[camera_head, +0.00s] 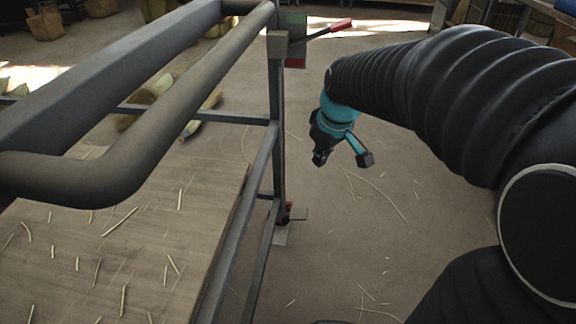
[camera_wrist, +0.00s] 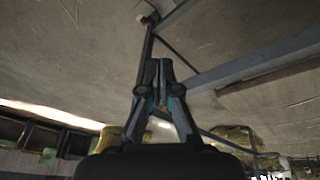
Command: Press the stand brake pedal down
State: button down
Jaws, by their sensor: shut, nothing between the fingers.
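The brake pedal (camera_head: 299,214) is a small grey plate low on the stand's upright post (camera_head: 277,130), just above the floor, with a red part beside it. In the wrist view a small pale and red piece (camera_wrist: 146,19) shows at the end of the post; I cannot tell if it is the pedal. My gripper (camera_head: 319,160) is shut and empty, pointing downward. It is above the pedal in the picture and right of the post, apart from both. Its closed fingers (camera_wrist: 160,64) also show in the wrist view.
A lever with a red grip (camera_head: 340,25) juts right from the post top beside a green and red plate (camera_head: 295,50). A wooden tabletop (camera_head: 120,250) with straw bits and thick rails fills the left. The floor (camera_head: 370,220) right of the post is open, with scattered straw.

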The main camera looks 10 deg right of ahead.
jog(key=w+f+n+g+b, duration=0.15)
jog(key=w+f+n, duration=0.25)
jog(key=w+f, duration=0.75)
jog(key=n+g+y, duration=0.1)
jog(key=n, duration=0.3)
send_over(304, 213)
notch_tip(304, 213, down, 18)
jog(key=shift+w+a+f+g, duration=0.2)
jog(key=shift+w+f+g, duration=0.05)
jog(key=shift+f, duration=0.05)
jog(key=shift+f, duration=0.1)
jog(key=f, duration=0.8)
jog(key=a+f+b, duration=0.1)
jog(key=f, duration=0.3)
jog(key=shift+w+f, duration=0.15)
jog(key=shift+d+f, duration=0.1)
jog(key=shift+f, duration=0.5)
jog(key=shift+d+f+b, duration=0.2)
jog(key=shift+f+b, duration=0.25)
jog(key=shift+b, duration=0.45)
jog(key=shift+s+d+f+b, duration=0.2)
jog(key=shift+f+b, duration=0.2)
jog(key=shift+b, duration=0.25)
jog(key=shift+s+d+f+b, duration=0.15)
jog(key=shift+f+b, duration=0.2)
jog(key=shift+b, duration=0.25)
jog(key=shift+d+f+b, duration=0.25)
jog(key=shift+f+b, duration=0.7)
jog(key=shift+b, duration=0.15)
